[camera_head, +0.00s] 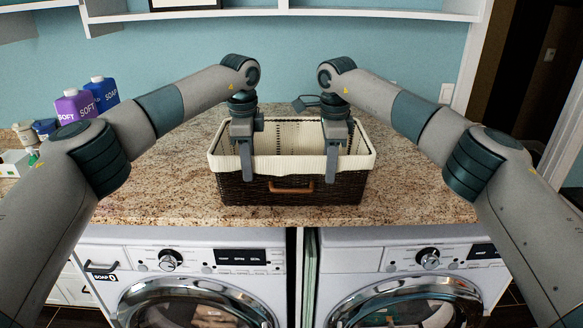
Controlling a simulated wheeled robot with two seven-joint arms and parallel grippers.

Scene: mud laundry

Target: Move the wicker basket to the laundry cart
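The wicker basket (291,193) is dark brown with a cream liner and a tan front handle. It stands upright on the granite counter and looks empty. My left gripper (246,165) is at the left part of its front rim, with a finger hanging down outside the front wall. My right gripper (332,165) is at the right part of the same rim in the same way. The inner fingers are hidden, so I cannot tell whether either gripper is clamped on the rim. No laundry cart is in view.
The granite counter (420,196) has free room on both sides of the basket. A purple bottle (75,106) and a blue bottle (103,92) stand at the left. Two front-loading washers (195,257) (410,258) are below the counter. A doorway opens at the right.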

